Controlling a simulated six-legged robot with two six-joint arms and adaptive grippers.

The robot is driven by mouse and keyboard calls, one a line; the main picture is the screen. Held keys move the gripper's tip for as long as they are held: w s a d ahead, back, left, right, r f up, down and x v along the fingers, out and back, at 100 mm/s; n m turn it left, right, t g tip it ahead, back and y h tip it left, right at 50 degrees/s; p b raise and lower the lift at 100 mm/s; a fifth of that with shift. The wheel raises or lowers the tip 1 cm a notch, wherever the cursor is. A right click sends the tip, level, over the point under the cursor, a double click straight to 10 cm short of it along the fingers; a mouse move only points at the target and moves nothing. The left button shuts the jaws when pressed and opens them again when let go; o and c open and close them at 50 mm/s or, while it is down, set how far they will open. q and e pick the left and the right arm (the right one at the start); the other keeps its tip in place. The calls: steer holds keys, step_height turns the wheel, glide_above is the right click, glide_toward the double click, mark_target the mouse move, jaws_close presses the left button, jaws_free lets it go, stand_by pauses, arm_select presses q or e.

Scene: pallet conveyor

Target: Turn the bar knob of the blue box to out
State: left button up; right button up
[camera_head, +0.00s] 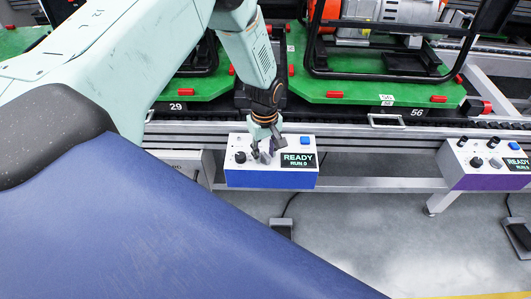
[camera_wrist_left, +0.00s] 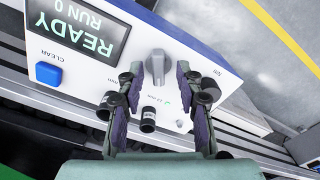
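The blue box (camera_head: 270,180) hangs at the front of the conveyor, with a white top panel and a blue front. Its bar knob (camera_wrist_left: 157,66) is grey and stands between my left gripper's fingertips in the left wrist view. My left gripper (camera_wrist_left: 156,76) is open, with one finger on each side of the knob; I cannot tell if either finger touches it. In the head view the gripper (camera_head: 264,147) reaches down over the panel and partly hides the knob. Small labels near the knob are too small to read surely. My right gripper is not in view.
The box's display (camera_wrist_left: 77,27) reads READY, RUN 0, near a blue button (camera_wrist_left: 48,73). Black controls (camera_wrist_left: 148,119) sit close to the fingers. A similar purple box (camera_head: 490,182) stands at the right. Green pallets (camera_head: 375,92) lie on the conveyor behind.

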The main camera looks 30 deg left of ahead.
arm_select(q)
steer(key=shift+w+f, duration=0.1)
steer(key=shift+f, duration=0.2)
steer(key=shift+d+r, duration=0.15)
steer(key=shift+c, duration=0.7)
steer(key=shift+a, duration=0.2)
steer(key=c, duration=0.5)
steer(key=shift+d, duration=0.1)
jaws_close()
